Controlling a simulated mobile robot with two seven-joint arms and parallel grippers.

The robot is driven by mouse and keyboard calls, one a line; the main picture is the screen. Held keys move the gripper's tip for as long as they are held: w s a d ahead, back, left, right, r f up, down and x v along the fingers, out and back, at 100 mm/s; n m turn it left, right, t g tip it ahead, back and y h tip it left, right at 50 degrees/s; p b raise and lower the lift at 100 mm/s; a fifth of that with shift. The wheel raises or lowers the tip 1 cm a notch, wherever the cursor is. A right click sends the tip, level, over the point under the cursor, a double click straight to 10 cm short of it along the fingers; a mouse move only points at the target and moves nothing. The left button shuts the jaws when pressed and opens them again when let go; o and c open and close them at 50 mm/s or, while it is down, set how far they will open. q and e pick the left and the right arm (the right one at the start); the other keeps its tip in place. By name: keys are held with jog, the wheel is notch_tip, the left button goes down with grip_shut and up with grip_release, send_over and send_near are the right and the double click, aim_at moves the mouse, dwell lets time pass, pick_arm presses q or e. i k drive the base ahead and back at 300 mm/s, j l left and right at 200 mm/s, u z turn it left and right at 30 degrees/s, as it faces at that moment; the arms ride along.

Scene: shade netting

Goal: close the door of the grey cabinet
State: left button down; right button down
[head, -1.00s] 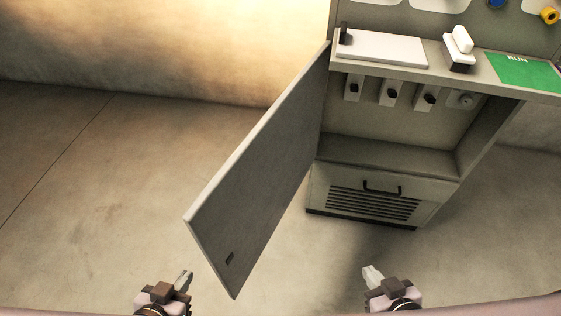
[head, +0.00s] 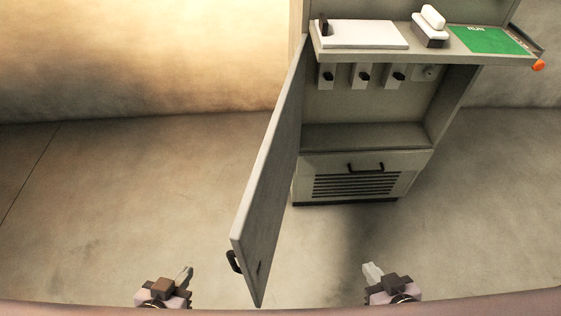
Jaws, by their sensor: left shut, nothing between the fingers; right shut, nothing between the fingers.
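The grey cabinet (head: 365,138) stands at the upper right with its front opening uncovered. Its grey door (head: 268,200) is hinged at the opening's left side and stands wide open, swung out towards me. A dark handle (head: 234,261) sits on the door's outer face near its free edge. My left gripper (head: 186,273) is shut and empty, left of the door's free edge and apart from it in the picture. My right gripper (head: 370,270) is shut and empty, right of the door and in front of the cabinet.
A shelf (head: 430,57) juts out above the opening, with a white plate (head: 360,34), a white-topped block (head: 432,24) and a green RUN panel (head: 490,40). A slatted lower panel (head: 355,184) has a black handle. Floor at the left (head: 110,210) is clear.

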aim_at(254, 234)
jog(key=j+z, duration=0.3)
jog(key=j, duration=0.2)
jog(key=k+j+z, duration=0.1)
jog(key=j+z, duration=0.2)
jog(key=j, duration=0.15)
jog(key=k+j+z, duration=0.15)
jog(key=j+z, duration=0.15)
jog(key=j, duration=0.2)
jog(key=k, duration=0.45)
jog(key=i+j+z, duration=0.15)
jog(key=j+z, duration=0.2)
jog(key=j, duration=0.6)
jog(key=j+z, duration=0.3)
jog(key=j, duration=0.7)
jog(key=j+z, duration=0.35)
jog(key=j, duration=0.6)
jog(key=k, duration=0.05)
